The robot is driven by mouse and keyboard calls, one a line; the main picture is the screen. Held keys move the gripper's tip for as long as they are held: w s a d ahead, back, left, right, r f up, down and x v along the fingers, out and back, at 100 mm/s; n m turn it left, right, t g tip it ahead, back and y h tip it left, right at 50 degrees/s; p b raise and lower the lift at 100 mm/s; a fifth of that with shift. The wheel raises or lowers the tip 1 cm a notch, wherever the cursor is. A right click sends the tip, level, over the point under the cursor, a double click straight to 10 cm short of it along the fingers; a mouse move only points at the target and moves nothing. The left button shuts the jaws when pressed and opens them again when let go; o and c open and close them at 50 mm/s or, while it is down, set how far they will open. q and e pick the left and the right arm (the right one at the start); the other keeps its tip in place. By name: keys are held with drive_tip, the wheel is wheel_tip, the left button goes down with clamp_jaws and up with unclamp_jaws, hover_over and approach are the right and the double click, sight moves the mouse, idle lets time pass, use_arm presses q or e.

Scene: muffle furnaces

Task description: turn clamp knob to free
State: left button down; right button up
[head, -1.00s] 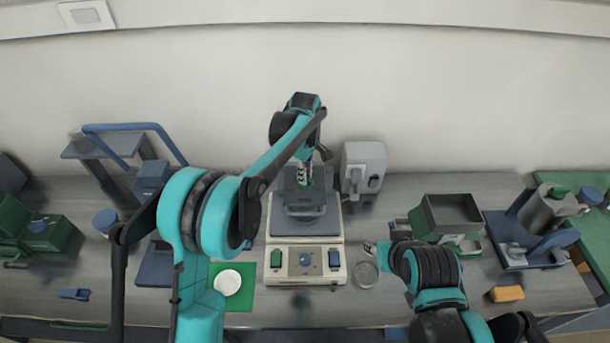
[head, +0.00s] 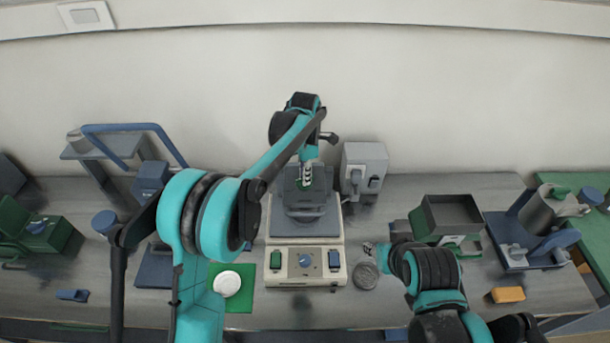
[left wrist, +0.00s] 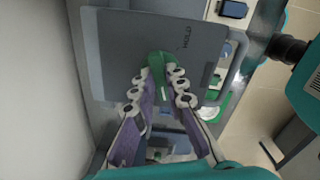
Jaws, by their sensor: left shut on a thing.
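The clamp knob (left wrist: 157,66) is a small green piece on the dark grey plate (left wrist: 120,45) of the central device, beside the word HOLD. In the head view the knob (head: 305,183) is mostly covered by my left gripper (head: 306,174). My left gripper comes from above and is shut on the knob; the left wrist view shows its two jointed fingers (left wrist: 158,80) on either side of it. My right gripper (head: 370,248) is low over the bench, right of the device, near a round grey disc; its fingers are too small to judge.
The cream device base (head: 305,256) has a green switch, a blue knob and a blue switch. A grey box (head: 364,165) stands close at its right. A green mat with a white disc (head: 227,284) lies at left. A dark tray (head: 453,212) stands at right.

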use_arm(q)
drive_tip(key=shift+n, duration=1)
drive_tip(key=c, duration=1.5)
unclamp_jaws()
drive_tip(key=shift+c, duration=0.2)
wheel_tip(320, 180, up, 12)
